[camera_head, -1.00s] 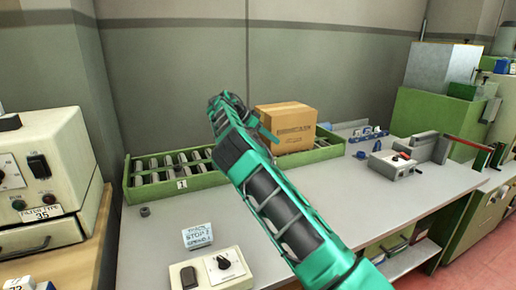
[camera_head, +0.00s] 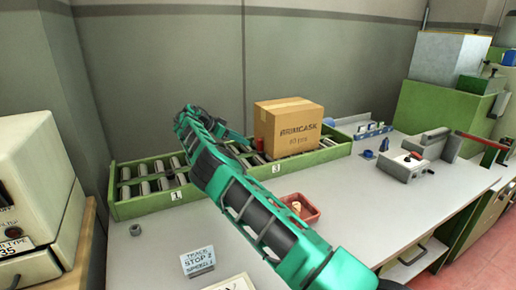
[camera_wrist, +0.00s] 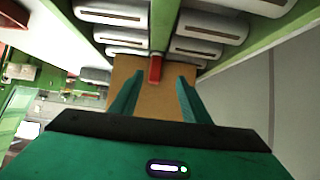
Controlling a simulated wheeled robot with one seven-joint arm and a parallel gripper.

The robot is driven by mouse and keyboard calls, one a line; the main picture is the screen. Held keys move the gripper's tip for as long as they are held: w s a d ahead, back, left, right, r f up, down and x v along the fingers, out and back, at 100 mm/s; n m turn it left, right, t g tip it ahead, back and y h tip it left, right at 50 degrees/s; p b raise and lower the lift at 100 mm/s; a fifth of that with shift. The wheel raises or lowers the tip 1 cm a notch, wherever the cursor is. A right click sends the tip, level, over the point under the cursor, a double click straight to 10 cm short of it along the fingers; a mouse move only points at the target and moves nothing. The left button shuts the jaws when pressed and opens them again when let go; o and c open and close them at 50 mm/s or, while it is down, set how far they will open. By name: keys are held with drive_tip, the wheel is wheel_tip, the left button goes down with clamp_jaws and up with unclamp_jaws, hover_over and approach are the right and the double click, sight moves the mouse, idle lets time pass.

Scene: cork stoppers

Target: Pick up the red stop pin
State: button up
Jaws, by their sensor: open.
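The red stop pin (camera_head: 259,143) stands upright at the roller conveyor, by the left edge of the cardboard box. In the wrist view the red stop pin (camera_wrist: 155,69) shows just beyond my fingertips, roughly between them, in front of the tan box face. My gripper (camera_wrist: 161,77) is open, with its two green fingers apart and nothing between them. In the head view my gripper (camera_head: 246,145) is small and partly hidden by my arm, just left of the pin. I cannot tell whether a finger touches it.
The cardboard box (camera_head: 291,127) stands on the green-sided conveyor (camera_head: 143,206) close to the pin. A red tray (camera_head: 312,215) with light pieces lies on the bench below.

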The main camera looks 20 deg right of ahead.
sight(260, 148)
drive_tip(key=x, duration=0.9)
drive_tip(key=shift+s+d+r, duration=0.2)
drive_tip(key=shift+s+d, duration=0.1)
drive_tip(key=shift+c, duration=0.5)
clamp_jaws()
